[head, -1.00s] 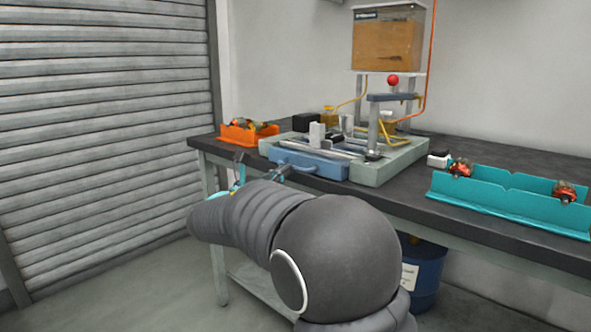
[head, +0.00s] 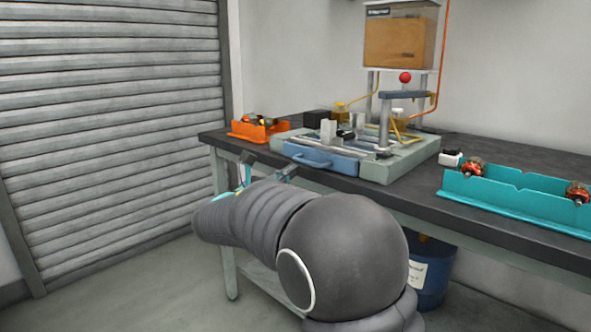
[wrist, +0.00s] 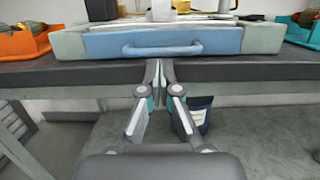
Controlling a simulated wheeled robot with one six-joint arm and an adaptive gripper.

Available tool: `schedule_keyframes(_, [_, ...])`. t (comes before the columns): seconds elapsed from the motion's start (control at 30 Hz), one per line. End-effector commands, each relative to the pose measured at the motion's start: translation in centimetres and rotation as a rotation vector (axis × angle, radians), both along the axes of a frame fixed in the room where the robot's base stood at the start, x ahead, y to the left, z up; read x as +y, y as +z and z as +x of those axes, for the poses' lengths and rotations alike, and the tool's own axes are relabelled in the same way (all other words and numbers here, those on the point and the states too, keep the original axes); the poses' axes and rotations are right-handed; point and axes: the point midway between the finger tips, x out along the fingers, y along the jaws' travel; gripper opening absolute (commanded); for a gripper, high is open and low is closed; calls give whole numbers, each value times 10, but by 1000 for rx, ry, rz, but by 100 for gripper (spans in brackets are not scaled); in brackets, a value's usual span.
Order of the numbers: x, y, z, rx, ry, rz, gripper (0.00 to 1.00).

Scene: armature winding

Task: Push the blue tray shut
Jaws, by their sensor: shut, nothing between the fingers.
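The blue tray (head: 321,162) is set in the front of the pale green machine base (head: 405,160) on the bench, and its front stands out a little toward me. Its blue front and handle (wrist: 162,48) face me squarely in the wrist view. My gripper (wrist: 160,64) is shut and empty, with its fingertips together just below the handle, near the bench's front edge. I cannot tell whether the tips touch the tray. In the head view my gripper (head: 268,168) is partly hidden behind my arm.
An orange bin (head: 258,131) with parts sits on the bench to the left. A teal rack (head: 515,203) with copper-wound parts lies to the right. The dark bench edge (wrist: 90,76) runs below the tray. A blue drum (head: 433,270) stands under the bench.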

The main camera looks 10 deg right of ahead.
Motion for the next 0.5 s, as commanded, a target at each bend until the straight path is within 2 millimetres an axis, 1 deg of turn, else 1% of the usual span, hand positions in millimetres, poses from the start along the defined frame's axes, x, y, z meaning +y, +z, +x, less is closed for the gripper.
schedule_keyframes(0.1, [21,-6,-15,2,4,0,0])
schedule_keyframes(0.3, [53,-14,-42,2,7,-1,0])
schedule_keyframes(0.5, [73,-19,-60,2,4,0,0])
